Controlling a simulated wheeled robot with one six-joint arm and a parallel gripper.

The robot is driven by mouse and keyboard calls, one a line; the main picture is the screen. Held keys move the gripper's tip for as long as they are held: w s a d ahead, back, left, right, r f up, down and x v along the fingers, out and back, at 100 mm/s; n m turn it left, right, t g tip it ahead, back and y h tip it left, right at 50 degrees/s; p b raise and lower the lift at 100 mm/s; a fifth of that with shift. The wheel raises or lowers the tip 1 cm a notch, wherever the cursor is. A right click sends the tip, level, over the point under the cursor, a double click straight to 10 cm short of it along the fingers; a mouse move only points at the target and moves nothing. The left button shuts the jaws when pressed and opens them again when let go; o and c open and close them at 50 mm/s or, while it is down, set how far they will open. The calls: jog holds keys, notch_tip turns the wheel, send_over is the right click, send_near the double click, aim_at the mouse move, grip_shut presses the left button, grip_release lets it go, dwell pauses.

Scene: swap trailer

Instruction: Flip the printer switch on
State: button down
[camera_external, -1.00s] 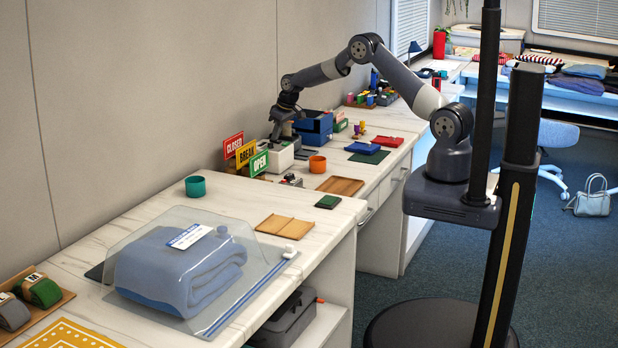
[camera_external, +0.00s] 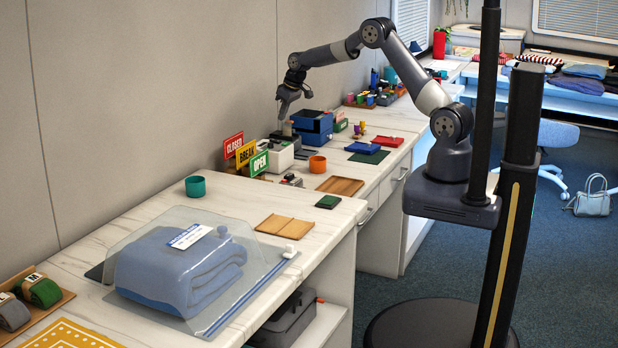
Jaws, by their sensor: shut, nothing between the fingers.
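My gripper (camera_external: 284,112) is shut and empty, pointing down above the far part of the counter, near the wall. A small white boxy device with a dark top (camera_external: 277,155), which looks like the printer, stands just below my gripper, behind the OPEN sign. There is a visible gap between the fingertips and its top. The switch is too small to make out, so I cannot tell its position. A blue box-shaped unit (camera_external: 313,122) stands right beside the device.
The CLOSED, BREAK and OPEN signs (camera_external: 246,153) stand left of the device. An orange cup (camera_external: 317,164) and a brown tray (camera_external: 340,186) sit in front. A blue folded cloth under a clear cover (camera_external: 180,270) fills the near counter.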

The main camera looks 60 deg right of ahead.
aim_at(273, 139)
jog(key=v, duration=0.5)
jog(key=shift+s+r+b, duration=0.1)
jog(key=shift+r+b, duration=0.2)
jog(key=shift+w+d+r, duration=0.1)
jog(key=shift+w+r, duration=0.05)
jog(key=shift+w, duration=0.6)
jog(key=p+x, duration=0.1)
jog(key=x, duration=0.7)
jog(key=p+x, duration=0.1)
jog(key=x, duration=0.3)
jog(key=shift+s+f+p, duration=0.2)
jog(key=shift+f+p, duration=0.1)
jog(key=shift+f, duration=0.15)
jog(key=shift+w+f, duration=0.1)
jog(key=shift+f, duration=0.45)
jog(key=shift+f, duration=0.1)
